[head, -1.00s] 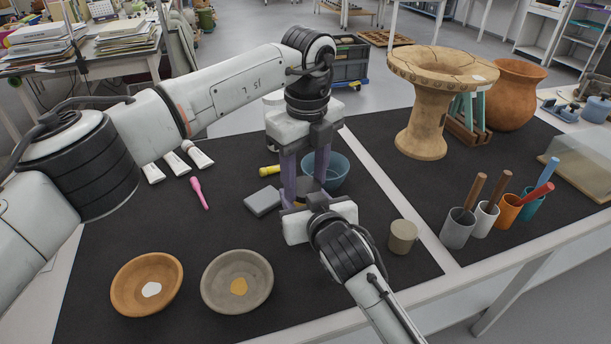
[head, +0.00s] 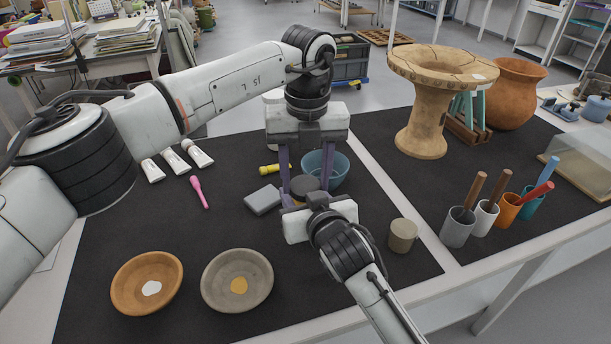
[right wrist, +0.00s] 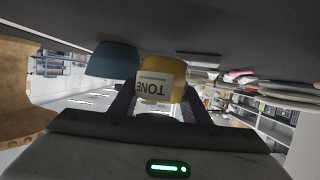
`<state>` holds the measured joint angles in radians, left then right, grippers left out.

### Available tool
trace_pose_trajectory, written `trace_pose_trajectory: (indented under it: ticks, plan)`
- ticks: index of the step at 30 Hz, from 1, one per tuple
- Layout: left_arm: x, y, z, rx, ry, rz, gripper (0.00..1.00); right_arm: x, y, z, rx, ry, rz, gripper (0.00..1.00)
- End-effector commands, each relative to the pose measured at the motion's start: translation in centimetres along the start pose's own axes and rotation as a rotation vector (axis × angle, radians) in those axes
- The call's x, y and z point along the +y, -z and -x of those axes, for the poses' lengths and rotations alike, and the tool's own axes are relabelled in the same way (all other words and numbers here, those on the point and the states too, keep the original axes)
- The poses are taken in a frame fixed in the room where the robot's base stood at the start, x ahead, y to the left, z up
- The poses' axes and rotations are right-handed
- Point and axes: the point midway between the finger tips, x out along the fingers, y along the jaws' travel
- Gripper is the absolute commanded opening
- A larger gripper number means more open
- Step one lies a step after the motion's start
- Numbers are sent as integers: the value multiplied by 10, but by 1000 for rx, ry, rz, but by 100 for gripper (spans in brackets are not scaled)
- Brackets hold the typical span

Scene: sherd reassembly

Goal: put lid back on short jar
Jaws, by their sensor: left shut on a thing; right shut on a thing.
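The short jar is yellow with a white label and shows in the right wrist view (right wrist: 165,80), upside down in that picture. My right gripper (right wrist: 163,105) is shut on it; in the head view this gripper (head: 312,205) comes from below and hides most of the jar. The dark round lid (head: 305,184) shows between the purple fingers of my left gripper (head: 304,188), which points straight down and is shut on it. The lid is at the jar's top; I cannot tell whether it is seated.
A blue bowl (head: 336,172) is close behind the grippers. A grey block (head: 263,200) lies left and a tan cylinder (head: 403,236) stands right. Two bowls, brown (head: 128,292) and grey (head: 222,302), sit front left. The mat's front middle is clear.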

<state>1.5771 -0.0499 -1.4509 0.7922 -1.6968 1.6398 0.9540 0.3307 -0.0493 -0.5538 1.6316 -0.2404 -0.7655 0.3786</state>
Motion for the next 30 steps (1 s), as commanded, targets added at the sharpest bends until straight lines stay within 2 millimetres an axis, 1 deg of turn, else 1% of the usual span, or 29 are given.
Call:
trace_pose_trajectory:
  ticks: [1,2,4,5,14,17,24,27,30]
  plan:
    - [0,0,0,-1,0,1,21,0,1,0,2,0,0,0]
    - [0,0,0,-1,0,1,53,0,1,0,2,0,0,0]
    - [0,0,0,-1,0,2,64,0,1,0,2,0,0,0]
    - [0,0,0,-1,0,2,66,0,1,0,2,0,0,0]
    - [0,0,2,-1,0,3,66,0,1,0,2,0,0,0]
    - [0,0,8,-1,0,3,66,0,1,0,3,0,0,0]
    - [0,-1,40,-3,1,3,66,0,1,0,3,0,0,0]
    - [0,0,45,0,0,3,66,0,1,0,3,0,0,0]
    - [0,0,45,1,0,3,66,0,1,0,3,0,0,0]
